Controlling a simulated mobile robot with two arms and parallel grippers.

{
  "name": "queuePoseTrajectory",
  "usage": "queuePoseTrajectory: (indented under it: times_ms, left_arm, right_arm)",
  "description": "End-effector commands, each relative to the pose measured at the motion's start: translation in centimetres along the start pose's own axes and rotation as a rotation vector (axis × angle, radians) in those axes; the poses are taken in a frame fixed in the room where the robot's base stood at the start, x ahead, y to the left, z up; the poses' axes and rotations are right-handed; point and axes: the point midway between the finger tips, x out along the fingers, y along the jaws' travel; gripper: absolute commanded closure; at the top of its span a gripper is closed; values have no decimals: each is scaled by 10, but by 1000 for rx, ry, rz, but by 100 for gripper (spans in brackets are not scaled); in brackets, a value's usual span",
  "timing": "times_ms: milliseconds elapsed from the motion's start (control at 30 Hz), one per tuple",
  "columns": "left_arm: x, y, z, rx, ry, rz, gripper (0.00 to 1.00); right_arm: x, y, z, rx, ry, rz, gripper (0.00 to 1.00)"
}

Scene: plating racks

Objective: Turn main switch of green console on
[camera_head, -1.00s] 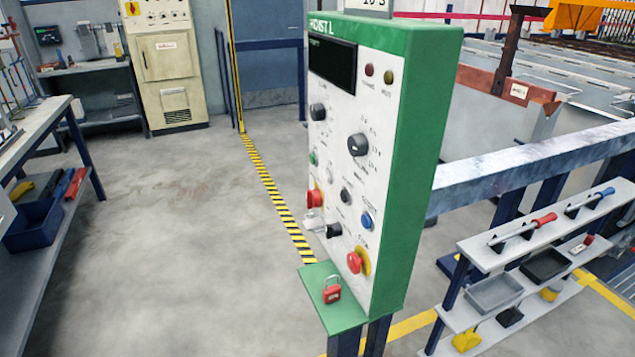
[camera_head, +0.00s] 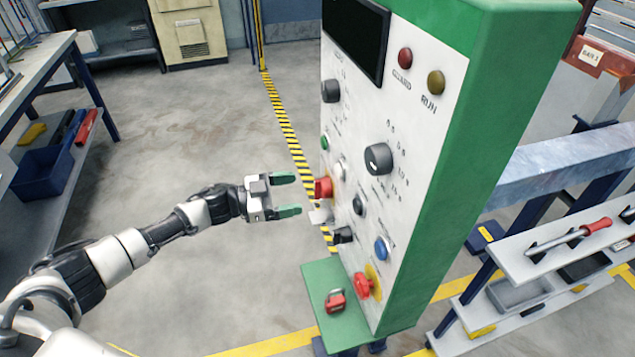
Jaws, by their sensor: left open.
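The green console (camera_head: 500,110) stands in the middle, its white front panel facing left and seen at a slant. A red switch handle (camera_head: 324,188) sticks out at the panel's left edge; I take it for the main switch, but its setting cannot be read. A pale tab (camera_head: 320,215) shows just below it. My left gripper (camera_head: 292,194) is open and empty, its green fingertips pointing at the red switch from the left, with a small gap in the picture. A red padlock (camera_head: 336,301) lies on the console's green ledge (camera_head: 318,275). My right gripper is out of view.
The panel also carries several knobs, including a large dark one (camera_head: 378,158), a blue button (camera_head: 381,248) and a red mushroom button (camera_head: 363,286) on yellow. A rail (camera_head: 560,165) and tool shelves (camera_head: 555,250) stand at right. The floor left of the console is clear.

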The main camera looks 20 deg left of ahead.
Motion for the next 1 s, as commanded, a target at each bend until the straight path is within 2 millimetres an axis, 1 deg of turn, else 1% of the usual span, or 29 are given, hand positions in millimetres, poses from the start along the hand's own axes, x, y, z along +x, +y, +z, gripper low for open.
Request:
queuePoseTrajectory:
  times_ms: [33, 133, 233, 300, 433, 733, 1000]
  left_arm:
    - [12, 0, -4, 0, 4, 1, 22]
    - [30, 0, -3, -1, 3, 0, 22]
    - [45, -1, -2, 0, 1, -2, 22]
    - [52, -1, -1, -1, 1, -2, 22]
    - [61, 0, 0, 0, 0, -1, 22]
    - [62, 0, 0, 1, -1, -2, 22]
    - [62, 0, 0, 0, -1, -2, 63]
  right_arm:
    - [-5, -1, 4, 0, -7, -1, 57]
    - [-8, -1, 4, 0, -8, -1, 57]
    - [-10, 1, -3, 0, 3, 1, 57]
    - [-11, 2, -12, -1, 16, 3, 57]
    - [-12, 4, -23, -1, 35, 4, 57]
    - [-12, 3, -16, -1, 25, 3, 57]
    - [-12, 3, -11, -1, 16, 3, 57]
